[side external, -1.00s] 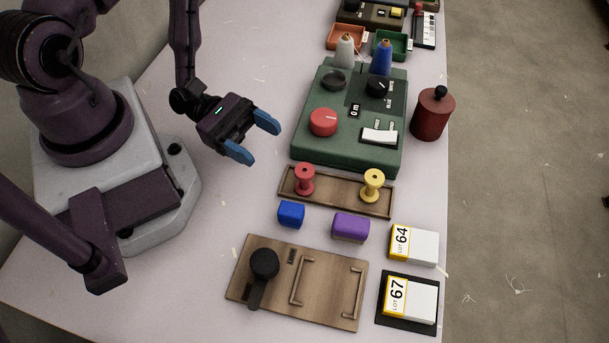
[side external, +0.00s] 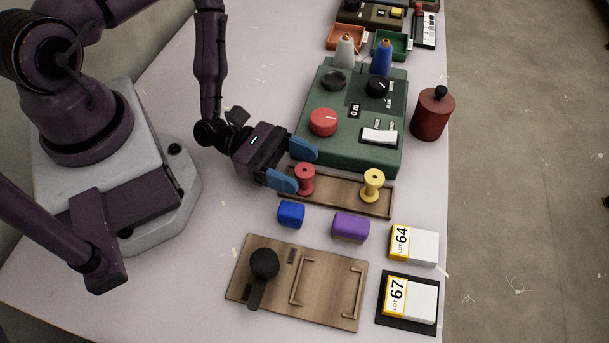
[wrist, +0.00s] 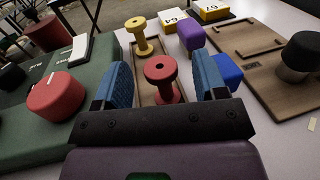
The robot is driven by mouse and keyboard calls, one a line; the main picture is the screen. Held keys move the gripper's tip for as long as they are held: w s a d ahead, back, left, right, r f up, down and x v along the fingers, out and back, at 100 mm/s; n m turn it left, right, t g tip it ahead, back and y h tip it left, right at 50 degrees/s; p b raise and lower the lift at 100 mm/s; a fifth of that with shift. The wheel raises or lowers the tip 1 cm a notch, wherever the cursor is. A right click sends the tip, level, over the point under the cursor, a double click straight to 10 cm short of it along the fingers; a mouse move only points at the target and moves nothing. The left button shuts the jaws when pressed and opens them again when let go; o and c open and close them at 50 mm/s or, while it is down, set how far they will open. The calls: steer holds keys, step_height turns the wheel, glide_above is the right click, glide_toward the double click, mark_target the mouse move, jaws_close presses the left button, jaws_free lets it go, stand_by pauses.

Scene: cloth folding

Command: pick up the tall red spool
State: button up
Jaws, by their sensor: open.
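The red spool (side external: 305,178) stands upright at the left end of a wooden tray (side external: 340,196). My gripper (side external: 298,166) is open, with its blue fingers to either side of the red spool. In the wrist view the red spool (wrist: 161,78) stands between the two open fingers (wrist: 160,88), with a gap on each side. A yellow spool (side external: 373,184) stands upright at the tray's right end, and it shows beyond the red one in the wrist view (wrist: 139,36).
The green control box (side external: 350,148) with a red knob (side external: 323,121) stands close behind my gripper. A blue block (side external: 291,214) and a purple block (side external: 350,227) lie in front of the tray. A wooden board (side external: 275,300) with a handle lies nearer. A dark red canister (side external: 432,115) stands at right.

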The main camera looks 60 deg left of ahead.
steer(key=c, duration=1)
steer(key=shift+r, duration=0.15)
